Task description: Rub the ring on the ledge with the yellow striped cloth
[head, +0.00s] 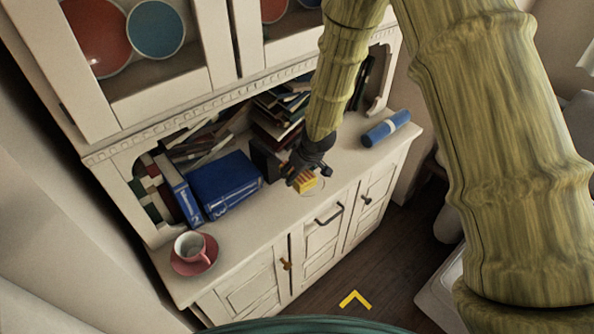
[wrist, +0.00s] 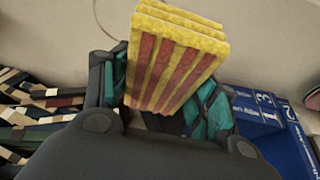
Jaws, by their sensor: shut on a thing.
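My gripper (head: 306,172) is over the ledge (head: 245,232) of the white cabinet, shut on the yellow striped cloth (head: 305,184). In the wrist view the cloth (wrist: 177,60) is a folded yellow block with red stripes, held between the two dark fingers (wrist: 165,95). A faint ring (head: 320,188) shows on the ledge just right of the cloth, partly hidden by the cloth and gripper. A thin curved line (wrist: 103,22) also shows beside the cloth in the wrist view. I cannot tell whether the cloth touches the ledge.
Blue books (head: 222,183) stand left of my gripper, and a stack of books (head: 280,112) is behind it. A blue roll (head: 386,128) lies to the right. The front strip of the ledge is clear.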

